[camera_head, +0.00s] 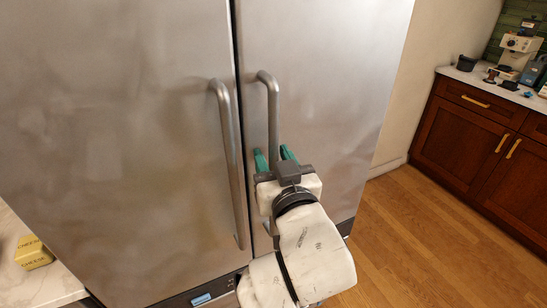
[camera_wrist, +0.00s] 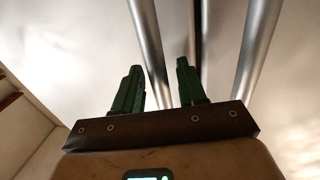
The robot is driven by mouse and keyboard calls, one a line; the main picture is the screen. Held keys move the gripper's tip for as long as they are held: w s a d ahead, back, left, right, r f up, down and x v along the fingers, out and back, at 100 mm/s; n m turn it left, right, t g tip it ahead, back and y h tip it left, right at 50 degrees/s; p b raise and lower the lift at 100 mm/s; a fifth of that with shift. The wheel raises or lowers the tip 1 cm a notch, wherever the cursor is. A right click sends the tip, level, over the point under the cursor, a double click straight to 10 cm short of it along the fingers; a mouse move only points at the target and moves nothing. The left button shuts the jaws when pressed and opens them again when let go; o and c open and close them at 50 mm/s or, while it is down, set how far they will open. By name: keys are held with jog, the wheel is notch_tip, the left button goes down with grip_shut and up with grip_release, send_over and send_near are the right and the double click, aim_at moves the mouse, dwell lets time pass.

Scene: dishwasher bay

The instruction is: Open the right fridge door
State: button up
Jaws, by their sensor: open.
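The steel fridge's right door (camera_head: 335,90) is shut, flush with the left door (camera_head: 120,120); a dark seam separates them. The right door's vertical bar handle (camera_head: 273,105) stands just right of the seam. The left door's handle (camera_head: 226,140) is just left of it. My gripper (camera_head: 275,157) is open at the right handle, its green fingers one on each side of the bar in the head view. In the wrist view, my gripper (camera_wrist: 158,78) shows the right handle (camera_wrist: 147,45) running between the fingers; contact cannot be told. The handle's lower part is partly hidden by my gripper.
Wood floor (camera_head: 420,235) is clear to the right of the fridge. Dark red cabinets (camera_head: 465,140) with a coffee machine (camera_head: 520,45) on top stand at the right. A white counter (camera_head: 50,285) with a yellow cheese block (camera_head: 33,253) is at the lower left.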

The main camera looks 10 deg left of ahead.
grip_shut()
jog(key=shift+s+d, duration=0.15)
dwell(0.5)
